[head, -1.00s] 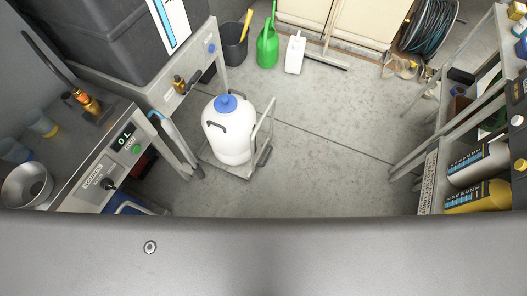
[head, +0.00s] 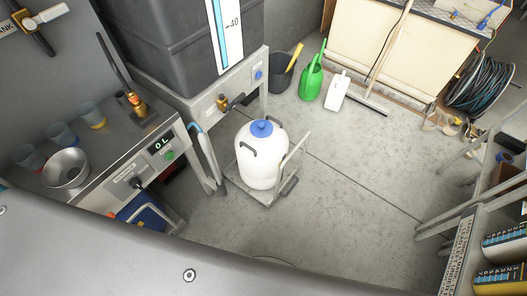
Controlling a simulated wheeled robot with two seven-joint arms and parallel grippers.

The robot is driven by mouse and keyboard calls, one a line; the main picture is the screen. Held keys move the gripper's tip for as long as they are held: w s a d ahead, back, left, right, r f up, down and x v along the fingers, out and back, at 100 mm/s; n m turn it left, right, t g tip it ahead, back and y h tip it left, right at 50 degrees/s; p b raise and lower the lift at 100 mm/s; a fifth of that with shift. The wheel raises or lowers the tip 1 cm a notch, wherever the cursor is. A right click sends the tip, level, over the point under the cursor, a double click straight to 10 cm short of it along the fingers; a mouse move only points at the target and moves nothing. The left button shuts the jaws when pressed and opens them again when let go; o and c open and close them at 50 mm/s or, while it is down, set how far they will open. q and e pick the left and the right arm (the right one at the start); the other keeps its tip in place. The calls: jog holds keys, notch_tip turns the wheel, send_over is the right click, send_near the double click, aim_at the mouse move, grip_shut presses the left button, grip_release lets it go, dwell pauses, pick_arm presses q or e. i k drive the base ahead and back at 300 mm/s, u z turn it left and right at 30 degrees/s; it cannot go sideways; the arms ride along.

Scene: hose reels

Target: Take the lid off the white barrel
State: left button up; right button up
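The white barrel (head: 262,168) stands upright on a small grey trolley (head: 243,187) in the middle of the head view. Its blue lid (head: 261,129) sits on top of the neck. Two dark carrying handles show on the barrel's shoulders. Neither of my grippers is in view, and nothing touches the barrel or lid.
A metal bench (head: 105,165) with a steel bowl (head: 66,168) and cups is at left. A large dark tank (head: 165,45) stands behind the barrel. A green watering can (head: 312,78) and white jug (head: 337,92) are at the back. Shelving (head: 462,235) is at right. The floor between is clear.

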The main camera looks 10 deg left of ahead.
aim_at(261, 128)
jog(key=z, duration=0.05)
jog(key=i, duration=0.9)
jog(key=z, duration=0.65)
